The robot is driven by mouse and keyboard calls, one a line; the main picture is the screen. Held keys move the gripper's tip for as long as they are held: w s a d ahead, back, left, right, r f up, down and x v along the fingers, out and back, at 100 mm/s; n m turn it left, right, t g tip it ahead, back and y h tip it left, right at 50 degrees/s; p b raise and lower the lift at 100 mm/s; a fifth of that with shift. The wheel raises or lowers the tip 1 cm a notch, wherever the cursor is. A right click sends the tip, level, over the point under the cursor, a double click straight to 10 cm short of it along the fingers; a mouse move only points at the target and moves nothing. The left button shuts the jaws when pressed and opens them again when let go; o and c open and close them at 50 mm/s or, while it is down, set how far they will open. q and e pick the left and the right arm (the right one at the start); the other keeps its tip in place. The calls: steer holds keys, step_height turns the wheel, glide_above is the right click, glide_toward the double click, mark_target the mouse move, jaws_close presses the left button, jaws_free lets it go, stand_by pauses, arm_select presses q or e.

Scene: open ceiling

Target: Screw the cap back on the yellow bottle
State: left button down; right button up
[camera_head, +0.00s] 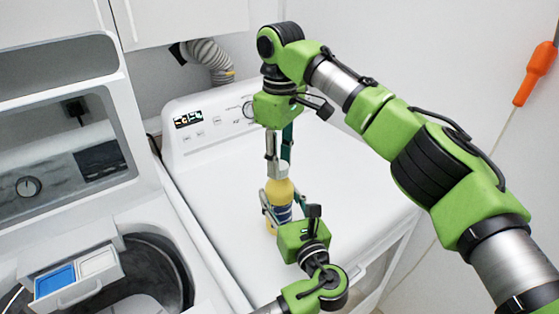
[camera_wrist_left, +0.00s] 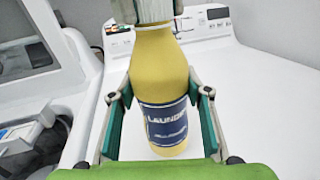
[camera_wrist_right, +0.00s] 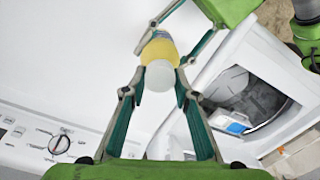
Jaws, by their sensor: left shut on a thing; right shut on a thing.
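The yellow bottle (camera_head: 279,190), with a blue label, is upright over the top of the white machine. It fills the middle of the left wrist view (camera_wrist_left: 163,75). My left gripper (camera_head: 282,209) is shut on its body, with one finger on each side at label height. The white cap (camera_head: 280,171) is at the bottle's mouth and shows from above in the right wrist view (camera_wrist_right: 160,75). My right gripper (camera_head: 279,163) comes from above and is shut on the cap. I cannot tell how tightly the cap is seated.
The white machine top (camera_head: 215,165) is otherwise clear around the bottle. Its control panel (camera_head: 205,128) rises at the back. At left, a second machine has an open drum (camera_head: 160,265) and a pulled-out drawer (camera_head: 75,280). An orange-handled tool (camera_head: 535,72) is by the right wall.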

steer(key=o, duration=1.3)
steer(key=shift+o, duration=0.2)
step_height(320, 180, up, 12)
arm_select(q)
steer(key=c, duration=1)
jaws_free()
steer(key=shift+c, duration=0.2)
